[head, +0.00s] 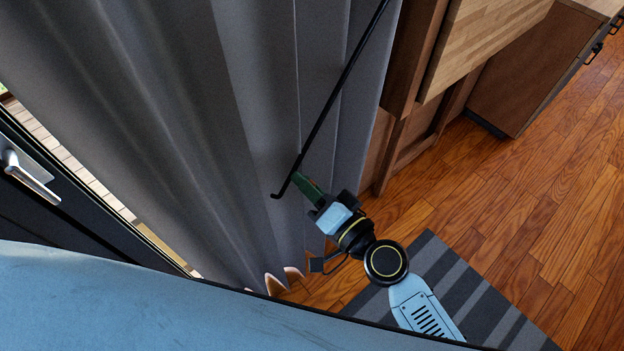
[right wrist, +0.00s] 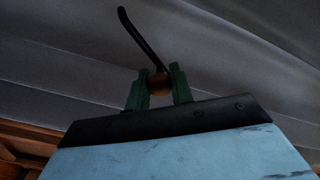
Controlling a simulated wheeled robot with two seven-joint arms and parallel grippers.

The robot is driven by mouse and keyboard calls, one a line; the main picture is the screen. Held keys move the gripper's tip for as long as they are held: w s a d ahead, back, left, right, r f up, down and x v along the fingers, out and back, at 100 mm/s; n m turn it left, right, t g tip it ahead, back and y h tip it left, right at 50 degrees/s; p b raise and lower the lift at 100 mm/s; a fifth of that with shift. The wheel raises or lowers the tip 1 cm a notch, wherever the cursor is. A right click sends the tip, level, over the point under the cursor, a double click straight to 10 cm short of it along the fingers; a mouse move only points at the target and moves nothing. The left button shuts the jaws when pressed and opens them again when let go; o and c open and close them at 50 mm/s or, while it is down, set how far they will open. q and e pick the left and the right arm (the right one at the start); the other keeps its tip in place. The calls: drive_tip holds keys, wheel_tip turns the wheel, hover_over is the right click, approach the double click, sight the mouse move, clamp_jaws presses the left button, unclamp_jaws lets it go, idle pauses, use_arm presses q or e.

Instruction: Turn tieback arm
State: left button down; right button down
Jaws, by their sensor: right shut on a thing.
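The tieback arm (head: 335,97) is a thin black rod with a short bent tip, running diagonally in front of the grey curtain (head: 180,110). Its bent tip lies at the lower left, beside my right gripper (head: 300,180). In the right wrist view, the black rod (right wrist: 142,40) rises from between the green fingers of my right gripper (right wrist: 160,80), which are shut on it. A small brown rounded patch shows between the fingers; I cannot tell if it belongs to the rod. My left gripper is out of view.
A dark door with a silver handle (head: 30,176) is at the left. Wooden cabinets (head: 520,65) stand at the upper right. A striped grey rug (head: 470,290) lies on the wood floor (head: 545,190), which is clear at the right.

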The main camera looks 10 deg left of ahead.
idle(0.4)
drive_tip(key=c, duration=1.3)
unclamp_jaws()
drive_tip(key=shift+o, duration=0.2)
drive_tip(key=shift+s+d, duration=0.15)
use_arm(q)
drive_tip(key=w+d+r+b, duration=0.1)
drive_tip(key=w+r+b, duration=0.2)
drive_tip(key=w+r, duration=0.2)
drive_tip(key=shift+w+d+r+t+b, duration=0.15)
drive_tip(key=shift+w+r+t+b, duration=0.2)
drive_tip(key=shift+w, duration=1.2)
use_arm(e)
drive_tip(key=v, duration=1.3)
